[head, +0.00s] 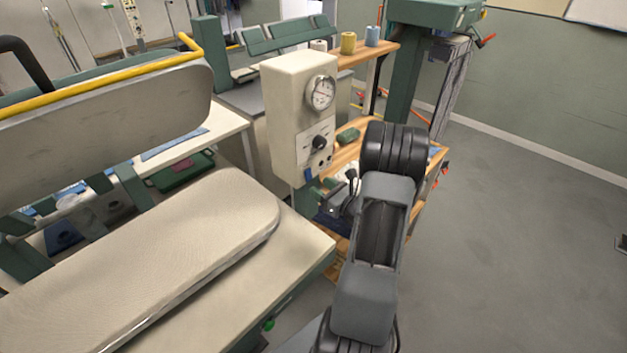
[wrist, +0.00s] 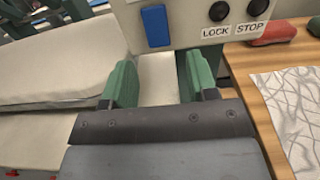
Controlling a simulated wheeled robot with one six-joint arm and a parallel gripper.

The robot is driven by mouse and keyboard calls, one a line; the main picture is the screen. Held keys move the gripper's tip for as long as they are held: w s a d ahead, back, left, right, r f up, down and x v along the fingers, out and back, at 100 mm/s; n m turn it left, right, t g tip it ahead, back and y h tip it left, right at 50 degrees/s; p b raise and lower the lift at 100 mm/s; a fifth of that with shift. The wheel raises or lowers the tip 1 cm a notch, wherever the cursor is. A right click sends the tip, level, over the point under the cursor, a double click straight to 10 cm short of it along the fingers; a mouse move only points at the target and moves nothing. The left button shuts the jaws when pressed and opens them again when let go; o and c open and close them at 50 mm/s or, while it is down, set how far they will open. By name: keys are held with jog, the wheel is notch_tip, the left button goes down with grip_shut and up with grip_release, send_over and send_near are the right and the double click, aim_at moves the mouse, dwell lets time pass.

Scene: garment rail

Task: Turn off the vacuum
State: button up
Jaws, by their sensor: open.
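A cream control box (head: 288,110) stands beside the padded ironing press, with a round gauge (head: 321,92) and a black knob (head: 320,142) on its face. Small controls sit below the knob. In the wrist view, the lower edge of a cream panel (wrist: 185,25) carries a blue rectangular switch (wrist: 156,26) and black buttons labelled LOCK (wrist: 218,11) and STOP (wrist: 257,7). No vacuum label is readable. My gripper (wrist: 158,80) is open, its green fingers apart and empty, below the blue switch. In the head view my arm hides most of it.
The padded board (head: 190,245) and tilted upper press plate (head: 110,125) fill the left. A patterned sheet (wrist: 290,110) lies on wood at right in the wrist view. The grey floor (head: 520,230) at right is clear.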

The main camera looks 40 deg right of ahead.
aim_at(310, 180)
jog(key=shift+w+a+p, duration=0.2)
jog(key=shift+w, duration=0.75)
jog(key=shift+w+a+p, duration=0.15)
jog(key=shift+w+a, duration=0.05)
jog(key=shift+w, duration=0.7)
jog(key=shift+c, duration=0.4)
jog(key=c, duration=0.8)
jog(key=t+b, duration=0.1)
jog(key=b, duration=0.2)
jog(key=shift+f, duration=0.1)
jog(key=shift+c, duration=0.2)
jog(key=o, duration=0.9)
